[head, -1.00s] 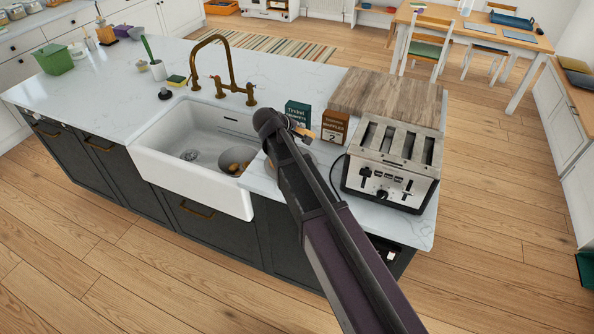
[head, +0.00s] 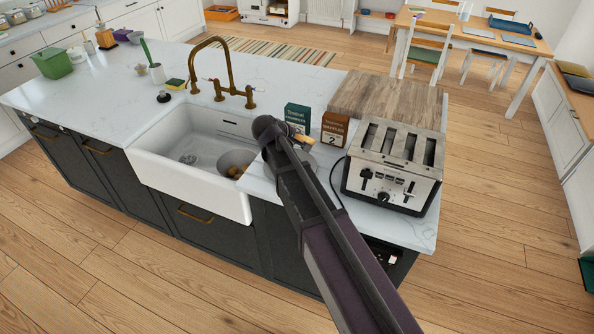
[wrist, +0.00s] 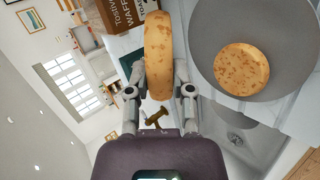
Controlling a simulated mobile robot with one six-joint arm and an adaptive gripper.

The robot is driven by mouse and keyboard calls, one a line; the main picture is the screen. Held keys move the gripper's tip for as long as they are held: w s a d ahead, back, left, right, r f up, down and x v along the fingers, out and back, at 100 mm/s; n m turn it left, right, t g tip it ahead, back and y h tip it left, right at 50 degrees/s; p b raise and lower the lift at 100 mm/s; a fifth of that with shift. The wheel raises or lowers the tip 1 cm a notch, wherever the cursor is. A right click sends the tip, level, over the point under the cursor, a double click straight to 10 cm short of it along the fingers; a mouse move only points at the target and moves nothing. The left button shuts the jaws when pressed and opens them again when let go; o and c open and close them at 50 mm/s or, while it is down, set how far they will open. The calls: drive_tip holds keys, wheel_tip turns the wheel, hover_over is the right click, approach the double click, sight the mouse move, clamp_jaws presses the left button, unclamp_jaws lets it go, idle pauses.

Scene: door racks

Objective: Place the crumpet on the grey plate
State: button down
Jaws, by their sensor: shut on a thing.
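My gripper (wrist: 158,88) is shut on a round tan crumpet (wrist: 158,48), held on edge between its two fingers in the wrist view. In the head view my wrist hides most of the gripper, and a small tan edge of the crumpet (head: 303,139) shows beside it. The grey plate (wrist: 212,40) is to the right of the held crumpet in the wrist view, apart from it. Another crumpet (wrist: 242,69) lies flat on the plate.
A white sink (head: 190,150) with a brass tap (head: 225,75) is left of my arm. A teal box (head: 297,117) and a brown waffle box (head: 334,128) stand behind my wrist. A toaster (head: 392,170) and a wooden board (head: 385,98) are on the right. The left counter has free room.

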drive_tip(key=shift+f+b, duration=3.75)
drive_tip(key=shift+f, duration=0.25)
drive_tip(key=c, duration=0.7)
unclamp_jaws()
drive_tip(key=shift+o, duration=0.2)
drive_tip(key=p+v, duration=0.5)
drive_tip(key=v, duration=0.3)
drive_tip(key=shift+r, duration=0.1)
